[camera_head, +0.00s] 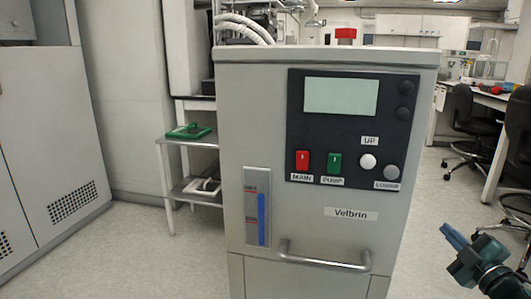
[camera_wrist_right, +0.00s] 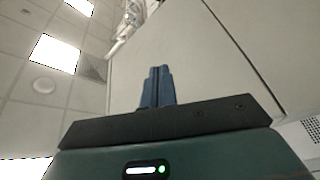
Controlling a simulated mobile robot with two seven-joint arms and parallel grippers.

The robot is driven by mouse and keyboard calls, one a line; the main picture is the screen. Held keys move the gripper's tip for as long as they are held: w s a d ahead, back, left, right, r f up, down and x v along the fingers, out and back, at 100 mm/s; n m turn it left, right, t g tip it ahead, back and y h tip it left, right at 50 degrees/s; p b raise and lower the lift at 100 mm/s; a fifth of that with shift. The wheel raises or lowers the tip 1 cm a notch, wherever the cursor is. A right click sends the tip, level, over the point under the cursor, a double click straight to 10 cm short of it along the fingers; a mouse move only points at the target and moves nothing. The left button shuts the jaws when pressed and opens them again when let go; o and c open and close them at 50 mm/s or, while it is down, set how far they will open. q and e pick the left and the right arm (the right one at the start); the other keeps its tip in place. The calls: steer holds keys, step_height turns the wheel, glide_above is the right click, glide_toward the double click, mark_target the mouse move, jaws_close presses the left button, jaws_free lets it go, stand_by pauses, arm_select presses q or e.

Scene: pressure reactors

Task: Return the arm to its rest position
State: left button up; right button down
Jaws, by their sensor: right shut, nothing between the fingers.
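My right gripper (camera_head: 454,237) is at the lower right in the head view, to the right of the grey Velbrin cabinet and apart from it. Its blue fingers are together and hold nothing; they also show shut in the right wrist view (camera_wrist_right: 157,87). The Velbrin cabinet (camera_head: 400,225) fills the middle of the head view. Its dark panel (camera_head: 330,125) has a blank screen, a red MAIN switch, a green PUMP switch, and UP and LOWER buttons. My left gripper is not in the head view.
A small shelf cart (camera_head: 163,143) with a green item on top stands behind the cabinet at the left. Office chairs (camera_head: 472,120) and a bench (camera_head: 488,98) stand at the right. Open floor (camera_head: 425,190) lies between the cabinet and the chairs.

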steer(key=s+a+f+m+g+y, duration=0.1)
steer(key=s+a+f+y, duration=0.1)
steer(key=s+a+f, duration=0.45)
steer(key=s+a+f+g+y, duration=0.1)
steer(key=s+a, duration=0.2)
steer(key=a, duration=0.6)
steer(key=s+a+f+m+y, duration=0.1)
steer(key=s+a+f+y, duration=0.15)
steer(key=s+a, duration=0.35)
steer(key=s+a+r+m, duration=0.4)
steer(key=s+a+r, duration=0.2)
steer(key=s+a, duration=0.45)
arm_select(q)
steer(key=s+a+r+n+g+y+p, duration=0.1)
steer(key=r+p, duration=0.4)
steer(key=p, duration=1.1)
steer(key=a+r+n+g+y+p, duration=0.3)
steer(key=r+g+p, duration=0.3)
steer(key=p, duration=1)
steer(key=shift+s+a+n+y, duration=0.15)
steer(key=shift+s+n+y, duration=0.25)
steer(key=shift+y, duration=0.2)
arm_select(e)
steer(key=s+d+r+m+g+h, duration=0.1)
steer(key=d+r+m+g+h, duration=0.3)
steer(key=r, duration=0.5)
steer(key=g, duration=0.2)
steer(key=shift+r+m+g+h, duration=0.25)
steer(key=shift+m+g+h, duration=0.05)
steer(key=shift+m+h, duration=0.1)
